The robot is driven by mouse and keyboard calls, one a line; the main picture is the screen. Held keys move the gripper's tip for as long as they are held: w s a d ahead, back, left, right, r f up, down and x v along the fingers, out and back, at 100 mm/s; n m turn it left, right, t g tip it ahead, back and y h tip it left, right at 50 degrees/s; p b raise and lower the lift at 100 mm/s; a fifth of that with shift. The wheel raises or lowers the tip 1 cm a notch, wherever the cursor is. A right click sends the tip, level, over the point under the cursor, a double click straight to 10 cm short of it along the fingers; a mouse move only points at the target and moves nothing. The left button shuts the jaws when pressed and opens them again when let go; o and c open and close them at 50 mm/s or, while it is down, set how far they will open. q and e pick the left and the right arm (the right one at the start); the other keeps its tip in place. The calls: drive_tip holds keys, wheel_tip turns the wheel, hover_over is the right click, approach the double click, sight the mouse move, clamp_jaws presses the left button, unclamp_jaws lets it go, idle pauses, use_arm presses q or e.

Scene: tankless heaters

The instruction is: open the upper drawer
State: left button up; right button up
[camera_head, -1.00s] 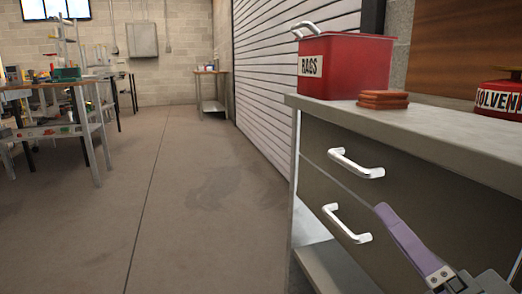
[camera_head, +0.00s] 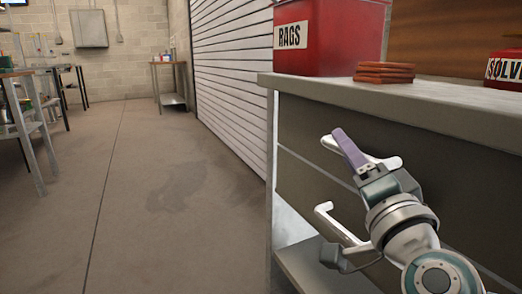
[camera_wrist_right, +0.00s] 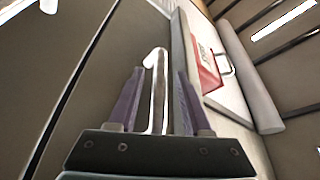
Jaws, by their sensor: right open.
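The upper drawer (camera_head: 300,135) is the top dark front of the grey workbench cabinet on the right of the head view, and it looks closed. Its silver bar handle (camera_head: 391,162) is partly hidden behind my right gripper (camera_head: 345,145). In the right wrist view the upper handle (camera_wrist_right: 158,85) stands between the two purple fingers of the right gripper (camera_wrist_right: 155,95), which are open on either side of it. The lower drawer's handle (camera_head: 335,220) is below, partly beside my right arm. My left gripper is not in view.
On the benchtop (camera_head: 440,108) stand a red RAGS bin (camera_head: 340,40), a stack of reddish-brown pieces (camera_head: 384,72) and a red solvent can (camera_head: 506,70). A lower shelf (camera_head: 300,262) juts out below. The floor to the left is clear.

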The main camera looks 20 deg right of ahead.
drive_tip(key=shift+w+d, duration=0.1)
drive_tip(key=shift+w, duration=0.3)
drive_tip(key=shift+c, duration=0.4)
clamp_jaws()
idle(0.8)
